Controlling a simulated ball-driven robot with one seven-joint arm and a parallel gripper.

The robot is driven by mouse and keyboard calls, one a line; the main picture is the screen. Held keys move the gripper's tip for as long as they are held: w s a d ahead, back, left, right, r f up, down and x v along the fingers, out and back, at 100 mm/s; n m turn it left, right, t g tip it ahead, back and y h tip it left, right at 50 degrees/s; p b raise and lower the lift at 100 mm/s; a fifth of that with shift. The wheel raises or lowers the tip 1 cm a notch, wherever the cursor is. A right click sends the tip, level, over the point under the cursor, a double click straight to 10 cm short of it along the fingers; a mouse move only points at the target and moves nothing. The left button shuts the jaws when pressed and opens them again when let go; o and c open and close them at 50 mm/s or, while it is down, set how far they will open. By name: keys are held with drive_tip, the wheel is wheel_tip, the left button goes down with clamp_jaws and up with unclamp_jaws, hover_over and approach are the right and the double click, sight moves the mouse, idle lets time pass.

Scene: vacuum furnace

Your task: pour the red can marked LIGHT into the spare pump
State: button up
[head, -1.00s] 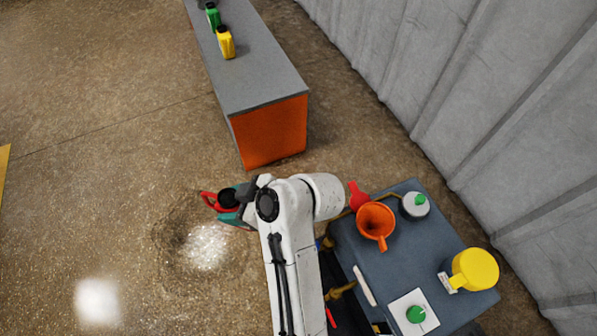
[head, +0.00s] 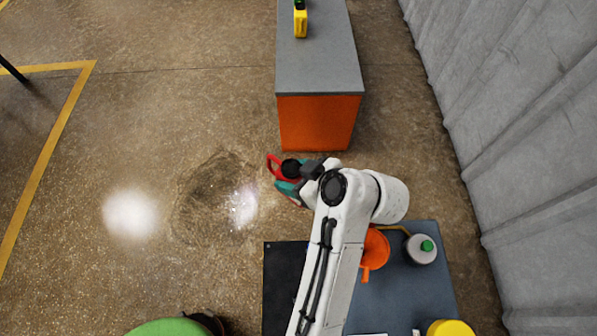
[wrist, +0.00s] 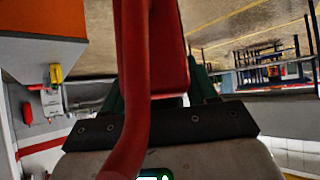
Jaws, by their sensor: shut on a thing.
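The red can (head: 272,164) is in my gripper (head: 291,182), left of my arm in the head view, over open floor. Its red handle sticks out to the left and a black part shows on it. In the wrist view the red can (wrist: 155,50) fills the middle, between the green fingers of my gripper (wrist: 157,88). No LIGHT mark is readable. An orange funnel (head: 375,250) shows beside my forearm at the blue-grey bench, partly hidden by the arm. I cannot tell which thing is the spare pump.
The blue-grey bench (head: 425,290) bears a grey container with a green cap (head: 422,248) and a yellow thing (head: 450,328). A grey-topped orange cabinet (head: 320,120) stands ahead with a yellow bottle (head: 300,22).

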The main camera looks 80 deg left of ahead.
drive_tip(key=shift+g+y, duration=0.6)
drive_tip(key=shift+w+d+f+b, duration=0.4)
drive_tip(key=shift+w+d+b, duration=0.2)
drive_tip(key=shift+w+d, duration=0.25)
drive_tip(key=shift+w+d+f+b, duration=0.4)
drive_tip(key=shift+w+d+b, duration=0.25)
drive_tip(key=shift+w+d, duration=0.2)
drive_tip(key=shift+w+d+f+b, duration=0.4)
drive_tip(key=shift+w+d+b, duration=0.2)
drive_tip(key=shift+w+d, duration=0.25)
idle(0.6)
drive_tip(key=shift+r+g+y+b, duration=0.4)
drive_tip(key=shift+r+g+y, duration=0.2)
drive_tip(key=shift+r, duration=0.3)
drive_tip(key=shift+w+d+r+g+y+b, duration=0.15)
drive_tip(key=shift+r+g+y+b, duration=0.15)
drive_tip(key=shift+r+g+y, duration=0.35)
drive_tip(key=shift+w+d+r+g+y+b, duration=0.1)
drive_tip(key=shift+r+g+y+b, duration=0.15)
drive_tip(key=shift+r+g+y, duration=0.35)
drive_tip(key=shift+w+d+r+g+y, duration=0.15)
drive_tip(key=shift+r+g+y, duration=0.1)
drive_tip(key=shift+r, duration=0.35)
drive_tip(key=shift+w+d+r+g+y+b, duration=0.3)
drive_tip(key=shift+r+g+y+b, duration=0.2)
drive_tip(key=shift+b, duration=0.3)
drive_tip(key=shift+w+d+r+g+y+b, duration=0.15)
drive_tip(key=shift+w+r+g+y+b, duration=0.2)
drive_tip(key=shift+r+b, duration=0.3)
